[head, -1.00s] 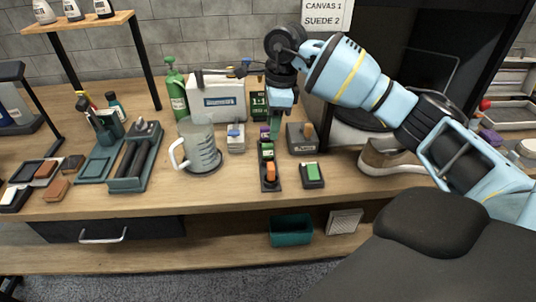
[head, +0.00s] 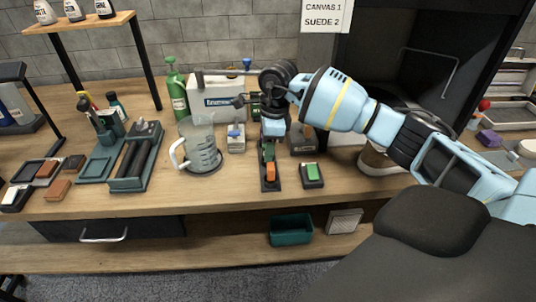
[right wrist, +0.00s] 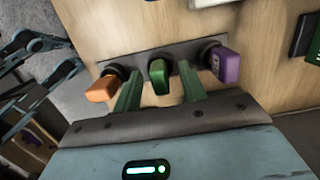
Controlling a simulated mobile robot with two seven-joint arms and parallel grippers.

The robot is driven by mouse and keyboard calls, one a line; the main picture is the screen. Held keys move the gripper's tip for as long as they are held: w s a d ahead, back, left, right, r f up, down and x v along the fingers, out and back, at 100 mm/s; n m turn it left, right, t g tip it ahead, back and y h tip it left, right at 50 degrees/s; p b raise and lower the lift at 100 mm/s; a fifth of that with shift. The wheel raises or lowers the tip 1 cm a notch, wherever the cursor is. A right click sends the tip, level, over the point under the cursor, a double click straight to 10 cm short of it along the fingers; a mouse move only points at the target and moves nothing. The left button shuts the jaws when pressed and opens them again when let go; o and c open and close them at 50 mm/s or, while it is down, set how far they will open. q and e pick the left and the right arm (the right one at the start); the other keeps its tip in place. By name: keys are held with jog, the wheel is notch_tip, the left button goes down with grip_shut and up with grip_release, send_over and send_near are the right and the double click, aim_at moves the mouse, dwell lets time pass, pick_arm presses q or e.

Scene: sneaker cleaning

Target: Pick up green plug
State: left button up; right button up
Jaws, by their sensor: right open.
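The green plug (right wrist: 159,75) sits in the middle of a dark holder strip (head: 270,186), between an orange plug (right wrist: 102,88) and a purple plug (right wrist: 226,65). In the right wrist view my right gripper (right wrist: 160,88) is open, with one finger on each side of the green plug. I cannot tell whether the fingers touch it. In the head view my right gripper (head: 268,148) points down over the holder and hides the purple plug and much of the green one. The orange plug (head: 271,172) shows at the holder's near end. My left gripper is not in view.
A block with a green top (head: 312,173) stands right of the holder. A clear measuring jug (head: 203,152) stands to the left. The table front (head: 240,197) is clear.

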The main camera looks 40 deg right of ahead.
grip_shut()
dwell(0.3)
notch_tip(320, 180, up, 10)
dwell(0.5)
